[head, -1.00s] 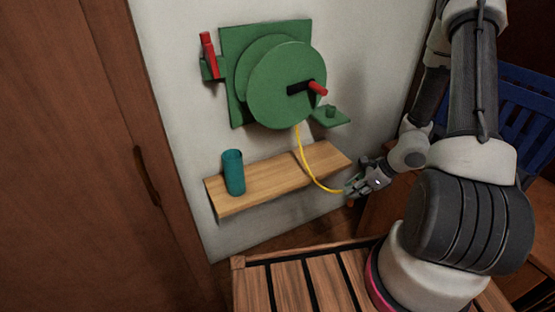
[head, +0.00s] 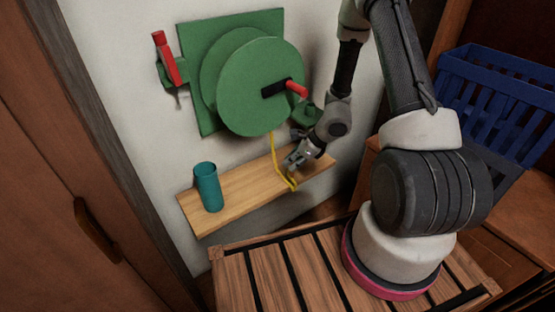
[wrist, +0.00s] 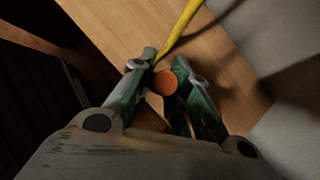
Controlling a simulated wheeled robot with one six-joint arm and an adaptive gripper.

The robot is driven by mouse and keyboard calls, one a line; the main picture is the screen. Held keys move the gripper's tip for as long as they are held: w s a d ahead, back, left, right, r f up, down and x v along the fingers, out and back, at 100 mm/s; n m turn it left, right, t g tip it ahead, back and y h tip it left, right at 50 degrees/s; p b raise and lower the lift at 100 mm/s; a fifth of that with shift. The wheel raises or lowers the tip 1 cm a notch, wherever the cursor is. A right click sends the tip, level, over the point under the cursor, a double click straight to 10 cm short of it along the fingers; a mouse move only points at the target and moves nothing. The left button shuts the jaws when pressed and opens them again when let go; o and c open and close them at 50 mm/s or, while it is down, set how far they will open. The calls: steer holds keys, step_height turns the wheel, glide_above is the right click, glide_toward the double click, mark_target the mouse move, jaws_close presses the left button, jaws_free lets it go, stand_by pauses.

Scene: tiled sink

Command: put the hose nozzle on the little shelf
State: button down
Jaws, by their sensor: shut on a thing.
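The hose nozzle shows in the wrist view as an orange round end (wrist: 166,82) between my gripper's (wrist: 166,66) green fingers, which are shut on it. A yellow hose (wrist: 180,30) runs from there. In the head view my gripper (head: 291,165) is over the right part of the wooden wall shelf (head: 245,189); the nozzle is mostly hidden there. The shelf also fills much of the wrist view (wrist: 120,25) beneath the fingers. I cannot tell whether the nozzle touches it.
A teal cup (head: 207,187) stands on the shelf's left part. Above is a green hose reel (head: 258,88) with a red crank (head: 296,89) and a small green ledge (head: 304,113) close to my wrist. The shelf's middle is clear. A blue crate (head: 500,95) is at right.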

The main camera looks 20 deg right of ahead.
steer(key=w+a, duration=0.1)
steer(key=a, duration=0.1)
steer(key=w+a, duration=0.2)
steer(key=shift+w+a+f, duration=0.15)
steer(key=shift+a+f, duration=0.05)
steer(key=shift+f, duration=0.15)
steer(key=shift+f, duration=0.1)
steer(key=c, duration=1.4)
jaws_free()
steer(key=shift+o, duration=0.2)
steer(key=shift+d+r, duration=0.1)
steer(key=shift+r, duration=0.15)
steer(key=s+d, duration=0.8)
steer(key=d, duration=0.1)
steer(key=shift+d+r, duration=0.4)
